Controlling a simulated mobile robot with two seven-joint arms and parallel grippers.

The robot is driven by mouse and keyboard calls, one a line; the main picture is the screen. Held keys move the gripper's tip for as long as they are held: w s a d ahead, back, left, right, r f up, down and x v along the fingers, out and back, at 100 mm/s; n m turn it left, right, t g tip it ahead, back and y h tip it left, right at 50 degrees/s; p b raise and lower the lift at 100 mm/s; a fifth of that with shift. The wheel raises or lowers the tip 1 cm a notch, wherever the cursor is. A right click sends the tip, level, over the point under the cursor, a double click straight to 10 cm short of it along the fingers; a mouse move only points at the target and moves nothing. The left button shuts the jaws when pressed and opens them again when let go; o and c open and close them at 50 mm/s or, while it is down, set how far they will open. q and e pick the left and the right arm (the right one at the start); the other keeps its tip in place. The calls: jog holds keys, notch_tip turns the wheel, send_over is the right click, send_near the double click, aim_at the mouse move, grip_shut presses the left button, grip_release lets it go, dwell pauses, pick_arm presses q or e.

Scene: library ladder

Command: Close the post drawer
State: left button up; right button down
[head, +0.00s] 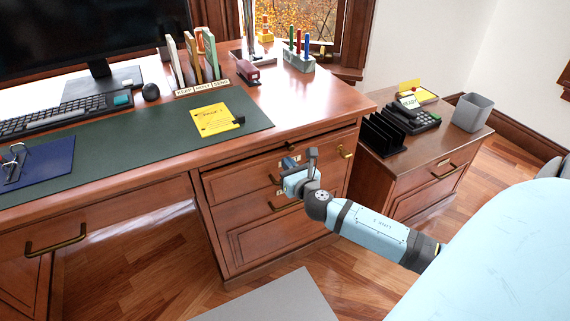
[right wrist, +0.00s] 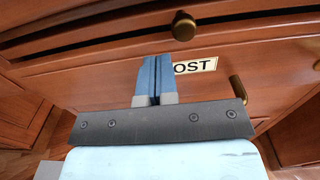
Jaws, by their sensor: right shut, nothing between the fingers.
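The post drawer (head: 238,181) is the top drawer of the wooden desk's right pedestal. A dark gap runs along its top edge and its front looks slightly proud of the desk, so it seems a little open. Its label, partly hidden by my fingers, reads "OST" in the right wrist view (right wrist: 196,66). My right gripper (head: 290,163) is shut and empty, its blue fingertips (right wrist: 154,62) pointing at the drawer front just left of the label. I cannot tell whether they touch it. My left gripper is not in view.
Below is another drawer (head: 243,210) with a brass handle. A brass knob (right wrist: 183,26) and a handle (right wrist: 238,88) show near my fingers. A side cabinet (head: 432,182) with a telephone stands right of the desk.

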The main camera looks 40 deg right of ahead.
jog(key=shift+x, duration=1)
